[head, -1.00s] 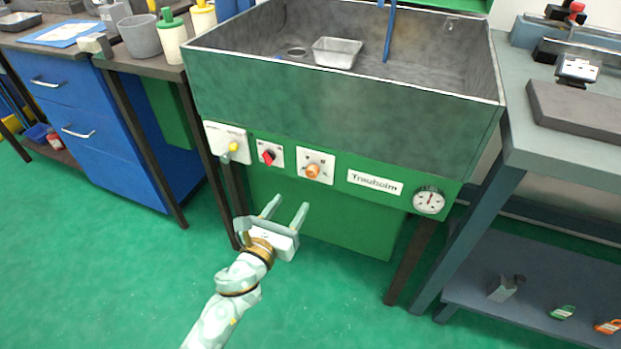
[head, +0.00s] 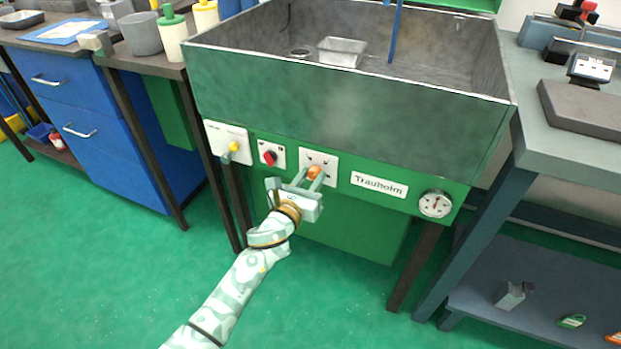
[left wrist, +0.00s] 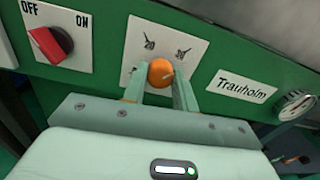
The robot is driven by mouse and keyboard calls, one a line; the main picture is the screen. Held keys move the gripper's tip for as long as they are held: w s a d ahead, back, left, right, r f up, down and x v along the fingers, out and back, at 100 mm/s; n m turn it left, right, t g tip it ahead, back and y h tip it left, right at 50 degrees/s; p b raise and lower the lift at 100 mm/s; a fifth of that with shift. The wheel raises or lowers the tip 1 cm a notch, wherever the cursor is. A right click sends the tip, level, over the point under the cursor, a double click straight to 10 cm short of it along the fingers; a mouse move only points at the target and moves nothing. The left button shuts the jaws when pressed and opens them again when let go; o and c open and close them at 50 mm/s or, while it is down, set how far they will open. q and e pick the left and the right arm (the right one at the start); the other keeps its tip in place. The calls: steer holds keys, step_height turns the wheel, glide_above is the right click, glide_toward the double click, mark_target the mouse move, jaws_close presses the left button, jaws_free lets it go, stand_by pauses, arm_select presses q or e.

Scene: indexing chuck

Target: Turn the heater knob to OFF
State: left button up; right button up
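An orange round knob (head: 314,172) sits on a white plate (head: 331,163) on the sink's green front panel. It also shows in the left wrist view (left wrist: 161,72), where the plate has number-like marks above the knob; its lower part is hidden. My left gripper (head: 309,181) is in front of this knob, its two fingers apart. In the left wrist view the gripper (left wrist: 159,90) has one finger at each side of the knob, with no clear contact. A red knob (left wrist: 50,44) sits left on a plate marked OFF and ON. My right gripper is not in view.
A Trauholm label (head: 379,185) and a round gauge (head: 435,204) are to the right. The sink's wall (head: 340,105) rises above the panel. Open floor lies in front.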

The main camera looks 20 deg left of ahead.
arm_select(q)
steer(key=shift+c, duration=0.8)
steer(key=shift+n, duration=0.3)
